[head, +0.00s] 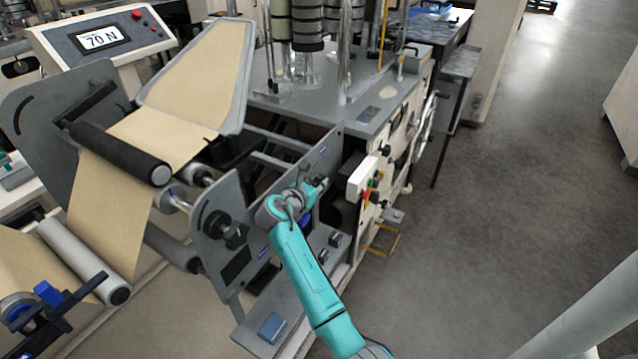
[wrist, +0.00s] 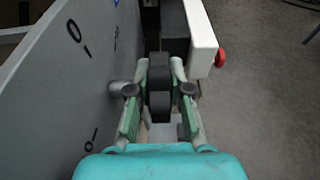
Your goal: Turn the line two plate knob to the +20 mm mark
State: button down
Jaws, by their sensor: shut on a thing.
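My teal arm reaches to the grey side plate (head: 262,180) of the unwind stand in the head view. My gripper (head: 322,186) is at the plate's right part, and its fingers are small there. In the wrist view my gripper (wrist: 159,90) has one finger on each side of a dark knob (wrist: 160,75) and is shut on it. The grey plate (wrist: 60,95) with black marks lies to the left. The head view hides the held knob behind my gripper.
Another black knob (head: 235,232) sits on the plate, left of my arm. A white control box (head: 362,178) with coloured buttons is close right of my gripper; its red button (wrist: 220,57) shows in the wrist view. The floor (head: 520,200) at the right is clear.

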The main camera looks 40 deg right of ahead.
aim_at(317, 178)
jog(key=y, duration=0.2)
jog(key=g+y, duration=0.1)
jog(key=y, duration=0.2)
jog(key=shift+w+d+g, duration=0.1)
jog(key=shift+d+g, duration=0.05)
jog(key=shift+g, duration=0.15)
jog(key=shift+f+g+y, duration=0.15)
jog(key=shift+g+y, duration=0.45)
jog(key=shift+y, duration=1.4)
jog(key=c, duration=1.1)
grip_release()
jog(key=v, duration=0.7)
